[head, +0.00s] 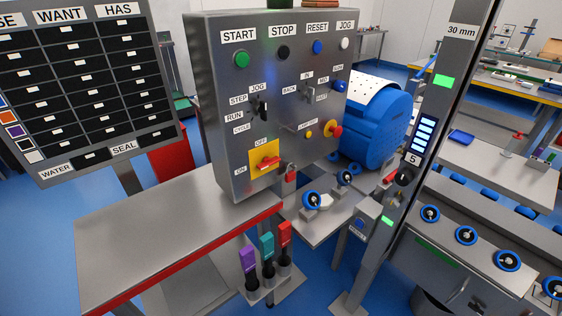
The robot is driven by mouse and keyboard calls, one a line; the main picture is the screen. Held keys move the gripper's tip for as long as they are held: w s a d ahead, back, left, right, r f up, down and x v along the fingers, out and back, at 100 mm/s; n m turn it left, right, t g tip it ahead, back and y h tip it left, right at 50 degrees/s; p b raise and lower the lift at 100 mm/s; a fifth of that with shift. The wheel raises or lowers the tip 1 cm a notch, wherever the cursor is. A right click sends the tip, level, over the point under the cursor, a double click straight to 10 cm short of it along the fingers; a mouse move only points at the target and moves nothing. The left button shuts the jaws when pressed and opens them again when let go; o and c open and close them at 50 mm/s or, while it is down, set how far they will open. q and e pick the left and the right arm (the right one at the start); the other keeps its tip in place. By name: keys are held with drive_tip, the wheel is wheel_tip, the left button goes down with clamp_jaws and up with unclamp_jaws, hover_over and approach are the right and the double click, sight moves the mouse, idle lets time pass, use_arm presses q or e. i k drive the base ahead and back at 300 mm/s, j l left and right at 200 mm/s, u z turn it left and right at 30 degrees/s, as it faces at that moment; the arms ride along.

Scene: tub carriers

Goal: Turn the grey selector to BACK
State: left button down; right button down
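The grey control box (222,142) stands on the steel table. Its front has a small dark-grey selector (309,94) at the right of centre, with small labels around it; the label at its left seems to read BACK, and one above reads IN. The knob is too small to tell which label it points to. A second dark selector (261,108) stands to its left, with labels JOG, STEP, RUN and CYCLE. Neither of my grippers is in view, and nothing touches the selectors.
The box also has a row of push buttons, a red switch on a yellow plate (264,160), a padlock (291,172) and a red stop button (335,131). The table top (150,228) is bare. A steel post (425,140) stands to the right.

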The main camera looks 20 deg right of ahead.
sight(310, 95)
drive_tip(key=l+z, duration=0.15)
drive_tip(key=z, duration=0.3)
drive_tip(key=l+z, duration=0.15)
drive_tip(key=z, duration=0.35)
drive_tip(key=i+l+z, duration=0.1)
drive_tip(key=z, duration=0.35)
drive_tip(key=i+l+z, duration=0.1)
drive_tip(key=z, duration=0.4)
